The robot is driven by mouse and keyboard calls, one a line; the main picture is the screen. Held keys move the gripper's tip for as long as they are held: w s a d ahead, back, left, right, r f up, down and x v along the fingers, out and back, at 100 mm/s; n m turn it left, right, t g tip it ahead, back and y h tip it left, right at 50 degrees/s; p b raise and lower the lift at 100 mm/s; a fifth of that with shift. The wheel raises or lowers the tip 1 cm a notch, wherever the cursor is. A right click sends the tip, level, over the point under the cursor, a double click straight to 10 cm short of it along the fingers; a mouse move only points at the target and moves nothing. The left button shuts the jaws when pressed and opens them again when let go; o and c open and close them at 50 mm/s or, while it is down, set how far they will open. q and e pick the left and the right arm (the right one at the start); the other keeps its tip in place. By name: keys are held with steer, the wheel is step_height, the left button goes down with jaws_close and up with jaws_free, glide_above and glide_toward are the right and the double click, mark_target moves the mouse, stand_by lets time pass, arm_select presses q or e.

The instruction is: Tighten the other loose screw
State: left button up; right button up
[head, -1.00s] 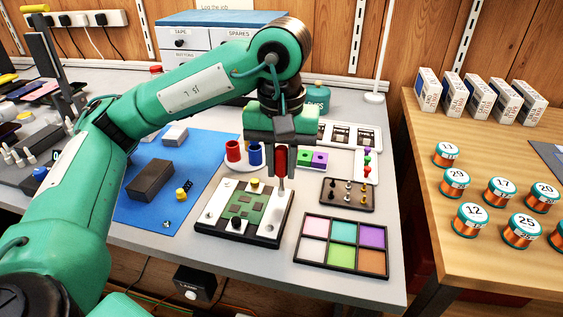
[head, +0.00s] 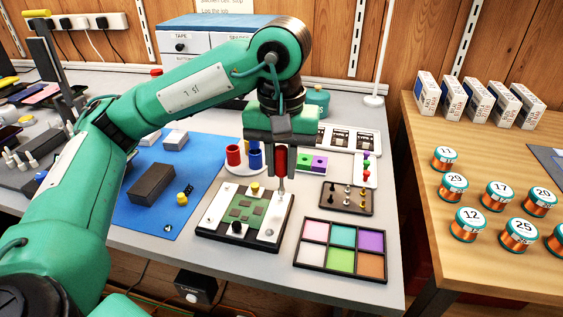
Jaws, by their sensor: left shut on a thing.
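My left gripper (head: 281,148) is shut on a red-handled screwdriver (head: 281,163). The screwdriver is upright, and its silver shaft points down at the upper right corner of the board fixture (head: 267,239). I cannot tell whether its tip touches a screw there. The fixture is a dark base with white side strips and a green circuit board (head: 245,213) in the middle. A yellow knob (head: 255,188) stands at its back edge and a black knob (head: 237,227) at its front. A screw head (head: 209,217) shows on the left strip. My right gripper is not in view.
A dark tray with small screws or pegs (head: 347,210) and a colour-sectioned tray (head: 296,264) lie to the right. A blue mat (head: 140,217) with a dark block (head: 151,184) is at left. Red and blue cups (head: 234,154) stand behind the fixture.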

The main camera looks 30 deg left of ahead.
mark_target(281, 147)
arm_select(q)
steer(key=shift+r, duration=0.2)
step_height(281, 147, up, 5)
steer(key=p, duration=0.4)
steer(key=shift+f, duration=0.15)
stand_by(0.3)
